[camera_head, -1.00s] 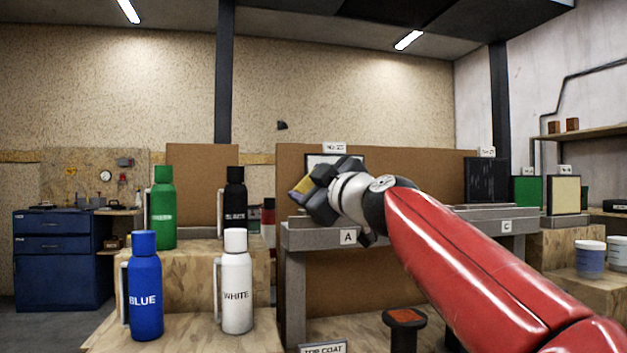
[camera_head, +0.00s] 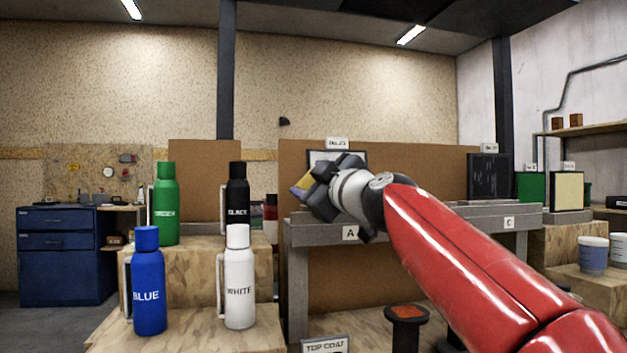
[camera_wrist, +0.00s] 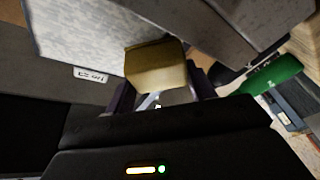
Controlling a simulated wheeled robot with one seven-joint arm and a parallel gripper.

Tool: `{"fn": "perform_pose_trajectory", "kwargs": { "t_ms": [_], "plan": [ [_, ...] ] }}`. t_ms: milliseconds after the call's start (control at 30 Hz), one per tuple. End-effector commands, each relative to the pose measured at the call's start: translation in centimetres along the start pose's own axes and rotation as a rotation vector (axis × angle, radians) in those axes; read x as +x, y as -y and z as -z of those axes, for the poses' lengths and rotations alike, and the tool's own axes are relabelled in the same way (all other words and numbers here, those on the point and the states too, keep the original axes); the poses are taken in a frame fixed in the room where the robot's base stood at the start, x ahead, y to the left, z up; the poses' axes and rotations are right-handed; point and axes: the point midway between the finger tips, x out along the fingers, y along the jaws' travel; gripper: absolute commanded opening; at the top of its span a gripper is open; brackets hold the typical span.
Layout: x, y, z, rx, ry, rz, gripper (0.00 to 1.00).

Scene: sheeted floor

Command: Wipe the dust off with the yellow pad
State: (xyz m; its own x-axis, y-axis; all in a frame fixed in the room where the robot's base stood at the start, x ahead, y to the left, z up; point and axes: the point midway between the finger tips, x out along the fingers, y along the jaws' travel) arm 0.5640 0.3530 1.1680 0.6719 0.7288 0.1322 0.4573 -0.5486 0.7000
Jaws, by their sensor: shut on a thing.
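The yellow pad (camera_wrist: 157,66) sits between the fingers of my gripper (camera_wrist: 163,92) in the wrist view. My gripper is shut on it. In the head view only a small yellow part of the pad (camera_head: 304,182) shows at my gripper (camera_head: 312,190), above the left part of the grey bench near label A. A pale panel with grey, mottled marks (camera_wrist: 85,32) lies close to the pad in the wrist view. I cannot tell if they touch. In the head view a dark-framed pale panel (camera_head: 319,156) is mostly hidden behind my gripper.
The grey bench (camera_head: 465,212) carries labels A and C, with a dark panel (camera_head: 489,177) at its right. Blue (camera_head: 149,295), white (camera_head: 239,295), green (camera_head: 165,210) and black (camera_head: 237,195) bottles stand on wooden steps at left. A black-and-orange stand (camera_head: 406,315) is below my arm.

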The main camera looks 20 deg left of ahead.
Motion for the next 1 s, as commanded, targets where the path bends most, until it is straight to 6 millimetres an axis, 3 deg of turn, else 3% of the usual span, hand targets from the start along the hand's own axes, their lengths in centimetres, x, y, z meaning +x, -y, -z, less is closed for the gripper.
{"fn": "perform_pose_trajectory", "kwargs": {
  "t_ms": [567,1000],
  "plan": [
    [0.8,-0.1,-0.5,0.000,0.000,-0.001,0.36],
    [-0.3,-2.5,-2.8,0.000,0.000,-0.001,0.36]
  ]
}}
